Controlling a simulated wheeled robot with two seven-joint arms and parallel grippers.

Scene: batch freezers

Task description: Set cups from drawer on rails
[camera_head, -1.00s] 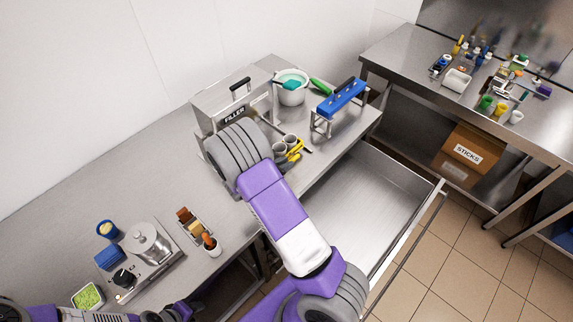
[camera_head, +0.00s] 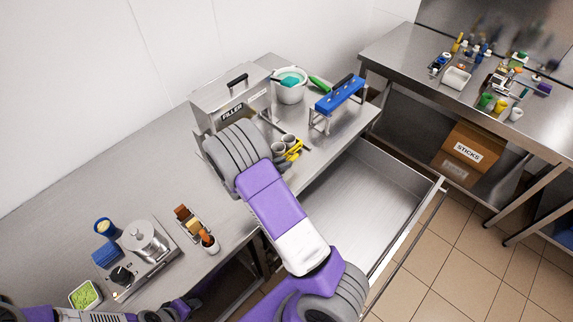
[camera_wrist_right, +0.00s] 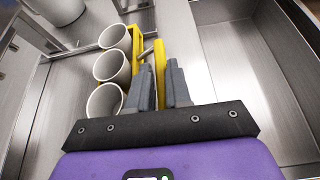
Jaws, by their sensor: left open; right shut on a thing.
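White cups (camera_wrist_right: 108,66) stand in a row along a yellow carrier (camera_wrist_right: 138,44) in the right wrist view, their open mouths showing. My right gripper (camera_wrist_right: 162,75) is shut on the carrier's yellow handle, beside the cups. In the head view, the cups (camera_head: 278,149) and yellow carrier (camera_head: 294,150) show in front of the filler (camera_head: 232,98); my right arm hides the gripper. The drawer (camera_head: 372,200) is pulled out, and its visible floor is bare. My left gripper (camera_head: 182,308) is open and empty at the lower left, beside the counter. I cannot clearly make out the rails.
A blue-topped stand (camera_head: 339,95) and a white pot (camera_head: 290,86) are right of the filler. A burner unit with a metal pot (camera_head: 146,242) and a small rack (camera_head: 195,228) sit at the left. The right-hand bench (camera_head: 400,62) holds several small items.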

